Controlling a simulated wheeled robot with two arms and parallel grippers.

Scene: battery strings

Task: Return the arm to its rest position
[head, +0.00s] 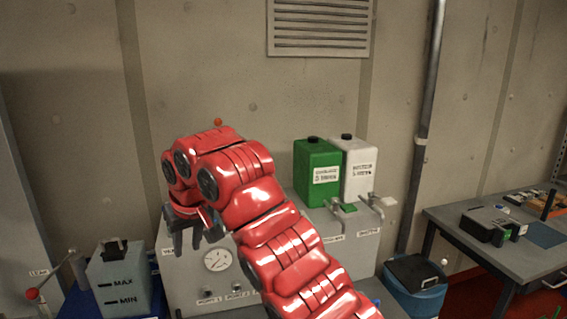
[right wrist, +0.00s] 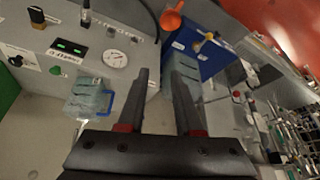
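My right arm (head: 265,215) is red and reaches in from the bottom right of the head view, bent up in front of a grey panel. Its right gripper (head: 195,238) hangs at the arm's end, pointing down, in front of the panel's upper left part. In the right wrist view the gripper (right wrist: 165,72) shows two dark fingers apart, with nothing between them. My left gripper is not in view.
The grey panel (head: 185,272) has a gauge (head: 217,260). A green canister (head: 317,172) and a white canister (head: 360,168) stand above it. A translucent MAX/MIN container (head: 122,285) stands left, a blue bin (head: 415,292) right. A grey table (head: 480,240) is far right.

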